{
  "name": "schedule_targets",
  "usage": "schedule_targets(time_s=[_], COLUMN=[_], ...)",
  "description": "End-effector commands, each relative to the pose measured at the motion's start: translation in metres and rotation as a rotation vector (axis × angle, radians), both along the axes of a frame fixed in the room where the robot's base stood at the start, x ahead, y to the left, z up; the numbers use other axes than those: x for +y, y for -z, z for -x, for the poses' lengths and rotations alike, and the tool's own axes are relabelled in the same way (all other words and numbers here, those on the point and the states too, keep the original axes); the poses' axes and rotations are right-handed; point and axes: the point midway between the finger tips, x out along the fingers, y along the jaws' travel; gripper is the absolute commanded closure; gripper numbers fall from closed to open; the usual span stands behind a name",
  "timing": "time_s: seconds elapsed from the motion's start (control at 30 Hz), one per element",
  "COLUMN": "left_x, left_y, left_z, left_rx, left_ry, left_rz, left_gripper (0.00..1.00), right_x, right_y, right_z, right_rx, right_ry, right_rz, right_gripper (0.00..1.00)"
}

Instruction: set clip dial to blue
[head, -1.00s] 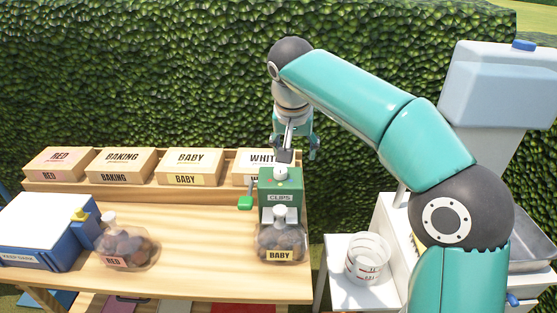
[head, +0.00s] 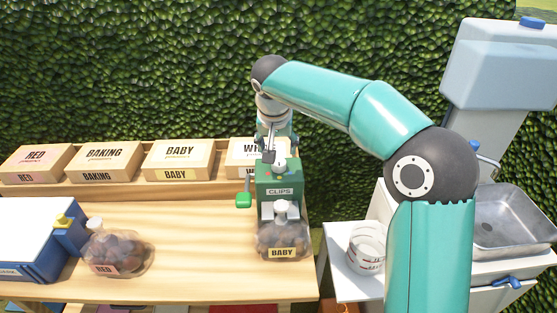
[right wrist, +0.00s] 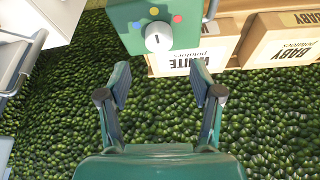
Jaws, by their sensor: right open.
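The green clip machine (head: 279,184), labelled CLIPS, stands on the wooden table with a green lever at its left side. Which dot the mark points to, I cannot tell for sure. My right gripper (right wrist: 160,80) is open and empty, its fingers spread just short of the dial in the right wrist view. In the head view it is above and behind the machine, partly hidden. My left gripper is out of view.
A bag labelled BABY (head: 282,238) hangs at the machine's front. Labelled boxes (head: 178,160) line the table's back. A scale with sink and containers (head: 367,246) stands right.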

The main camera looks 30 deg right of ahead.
Motion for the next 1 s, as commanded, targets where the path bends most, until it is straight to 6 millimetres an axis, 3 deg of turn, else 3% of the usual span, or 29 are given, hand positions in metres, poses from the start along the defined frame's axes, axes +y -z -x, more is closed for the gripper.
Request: schedule_targets(time_s=[0.1,0.33,0.5,0.8,0.87,1.0], left_x=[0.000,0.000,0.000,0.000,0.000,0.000], left_y=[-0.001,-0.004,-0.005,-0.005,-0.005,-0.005], left_z=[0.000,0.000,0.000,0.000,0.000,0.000], left_rx=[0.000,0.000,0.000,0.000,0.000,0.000], left_ry=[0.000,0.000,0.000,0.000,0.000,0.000], left_rz=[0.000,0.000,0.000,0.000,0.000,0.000], left_gripper=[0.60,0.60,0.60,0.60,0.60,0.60], right_x=[-0.007,-0.016,-0.019,-0.020,-0.020,-0.020], right_y=[0.025,0.058,0.069,0.072,0.072,0.071], right_z=[-0.007,-0.018,-0.022,-0.022,-0.022,-0.022], right_rx=[0.005,0.002,0.000,0.000,0.000,0.000], right_ry=[0.001,0.002,0.001,0.001,0.001,0.001], right_rz=[0.000,0.001,0.000,0.000,0.000,0.001], right_gripper=[0.35,0.35,0.35,0.35,0.42,0.65])
